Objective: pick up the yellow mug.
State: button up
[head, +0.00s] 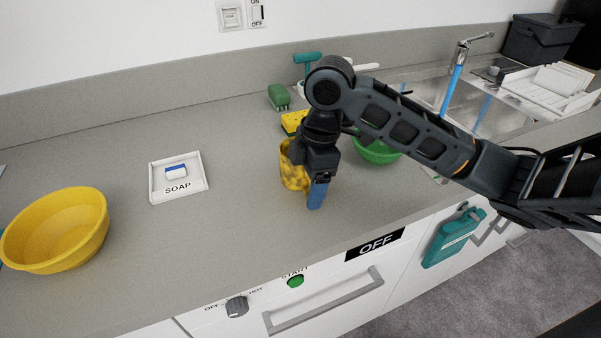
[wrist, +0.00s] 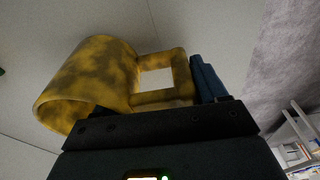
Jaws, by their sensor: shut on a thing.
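The yellow mug (head: 291,172) has dark brown stains and is at the counter's middle, partly hidden behind my gripper (head: 317,194). My gripper points down with its blue fingertips at the mug's right side. In the wrist view the mug (wrist: 95,80) shows its open rim at lower left and its square handle toward the blue fingers (wrist: 207,80). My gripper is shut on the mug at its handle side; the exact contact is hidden. I cannot tell whether the mug's base touches the counter.
A green bowl (head: 376,152) stands right of the mug, under my arm. A yellow sponge (head: 293,121) lies behind it. A white soap tray (head: 178,177) and a yellow bowl (head: 55,230) are to the left. The sink (head: 485,108) is at right. The counter in front is clear.

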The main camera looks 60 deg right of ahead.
jog(key=c, duration=0.4)
jog(key=shift+r, duration=0.1)
